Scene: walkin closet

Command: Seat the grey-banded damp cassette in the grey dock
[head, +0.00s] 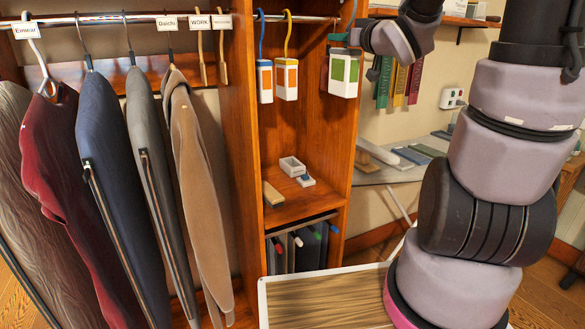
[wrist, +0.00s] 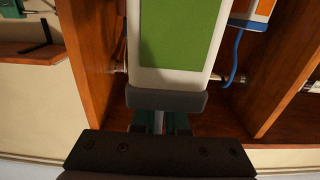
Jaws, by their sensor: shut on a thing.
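The grey-banded cassette (head: 344,74) is white with a green panel and hangs upright below my gripper (head: 342,38) at the right side of the wooden cubby. In the wrist view the cassette (wrist: 180,35) fills the top middle, its grey band (wrist: 165,100) nearest the gripper. My gripper's green fingers (wrist: 160,124) are shut on the narrow stem above that band. A small open pale-grey box (head: 292,166) sits on the shelf below; I cannot tell whether it is the grey dock.
Two white cassettes with orange panels hang on a blue hook (head: 264,80) and a yellow hook (head: 287,78) to the left. A wooden divider (head: 343,135) stands close by the held cassette. A small blue-marked block (head: 305,181) lies beside the box. Clothes hang at left.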

